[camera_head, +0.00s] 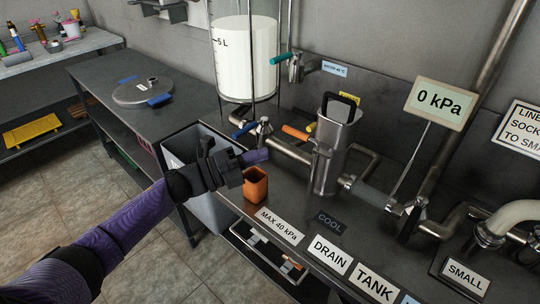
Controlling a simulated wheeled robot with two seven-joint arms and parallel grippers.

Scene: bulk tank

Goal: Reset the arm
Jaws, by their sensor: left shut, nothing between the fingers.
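My left arm comes in from the lower left in a purple sleeve. Its gripper (257,156) is shut and empty. It appears above the front edge of the dark bench, just behind and above an orange cup (255,184). I cannot tell whether the gripper touches the cup. My right gripper is not in view.
A metal pitcher (329,150) stands among pipes and valves on the bench (310,205). A white tank (245,60) is behind. A grey bin (212,212) is below the arm. A 0 kPa sign (440,103) stands at right. Tiled floor is open at left.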

